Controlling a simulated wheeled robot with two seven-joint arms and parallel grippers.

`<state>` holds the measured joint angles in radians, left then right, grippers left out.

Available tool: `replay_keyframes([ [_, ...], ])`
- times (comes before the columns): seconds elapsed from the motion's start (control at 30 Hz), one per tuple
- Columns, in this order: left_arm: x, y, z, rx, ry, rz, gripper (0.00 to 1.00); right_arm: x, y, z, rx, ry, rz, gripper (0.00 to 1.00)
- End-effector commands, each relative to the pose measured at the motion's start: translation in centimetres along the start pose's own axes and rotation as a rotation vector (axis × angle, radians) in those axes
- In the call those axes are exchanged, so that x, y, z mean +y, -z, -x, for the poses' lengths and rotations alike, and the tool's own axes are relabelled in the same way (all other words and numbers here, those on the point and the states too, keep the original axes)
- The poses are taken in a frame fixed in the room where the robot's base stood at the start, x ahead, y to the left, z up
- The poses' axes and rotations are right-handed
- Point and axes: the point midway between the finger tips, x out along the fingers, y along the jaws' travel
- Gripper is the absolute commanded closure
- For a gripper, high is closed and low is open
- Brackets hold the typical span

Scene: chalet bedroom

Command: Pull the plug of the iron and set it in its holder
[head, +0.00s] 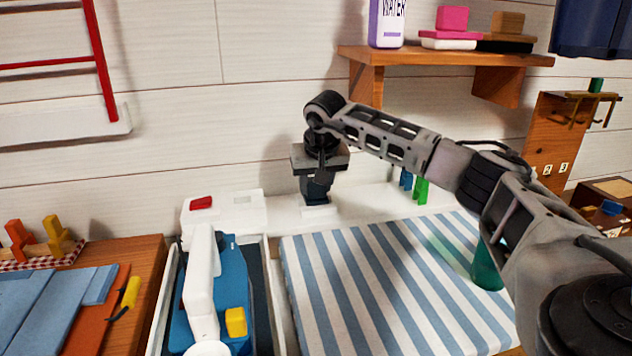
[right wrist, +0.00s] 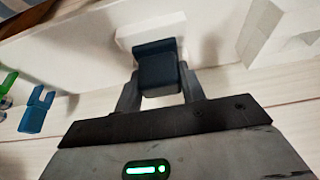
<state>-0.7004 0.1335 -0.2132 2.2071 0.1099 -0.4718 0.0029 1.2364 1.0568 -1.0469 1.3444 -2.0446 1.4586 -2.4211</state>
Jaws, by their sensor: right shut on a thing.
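My right gripper (head: 316,185) reaches to the back of the board and points down. It is shut on a dark blue block, the plug (right wrist: 160,75), which sits between its fingers in the right wrist view. A white socket-like piece (right wrist: 150,30) is right behind the plug; I cannot tell whether the plug is still in it. The blue iron (head: 236,285) with a white handle lies in a tray at the lower left. A blue clip (head: 406,180) and a green clip (head: 421,190) stand on the back ledge; I cannot tell which thing is the holder. My left gripper is not in view.
A blue-and-white striped board (head: 370,290) fills the middle, with a green bottle-like thing (head: 487,268) on its right. A white box with a red button (head: 235,212) stands behind the iron. A wooden shelf (head: 440,58) hangs above my right arm.

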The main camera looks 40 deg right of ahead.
Motion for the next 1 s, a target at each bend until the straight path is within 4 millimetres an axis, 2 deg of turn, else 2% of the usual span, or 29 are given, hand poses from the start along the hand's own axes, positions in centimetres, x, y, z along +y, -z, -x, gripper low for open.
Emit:
replay_keyframes([
  [0.1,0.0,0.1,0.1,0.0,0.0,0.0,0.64,0.0,-0.1,-0.1,-0.001,-0.001,0.0,0.83],
  [0.13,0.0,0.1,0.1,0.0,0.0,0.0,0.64,0.0,-0.1,-0.2,-0.001,-0.001,0.0,0.58],
  [0.2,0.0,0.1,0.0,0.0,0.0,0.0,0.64,0.0,-0.1,-0.2,-0.001,-0.001,0.0,0.38],
  [0.23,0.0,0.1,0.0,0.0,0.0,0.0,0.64,0.0,-0.1,-0.2,-0.001,-0.001,0.0,0.35],
  [0.53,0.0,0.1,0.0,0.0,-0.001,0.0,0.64,0.0,-0.1,-0.2,-0.001,-0.001,0.001,0.35],
  [0.63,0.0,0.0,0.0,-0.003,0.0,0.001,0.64,0.0,0.0,0.6,0.001,0.001,0.0,0.35],
  [0.77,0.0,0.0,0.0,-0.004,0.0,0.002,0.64,0.0,0.0,3.0,0.004,0.002,0.001,0.35],
  [1.0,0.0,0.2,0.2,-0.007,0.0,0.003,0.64,-0.1,0.0,8.9,0.004,0.002,0.001,0.35],
])
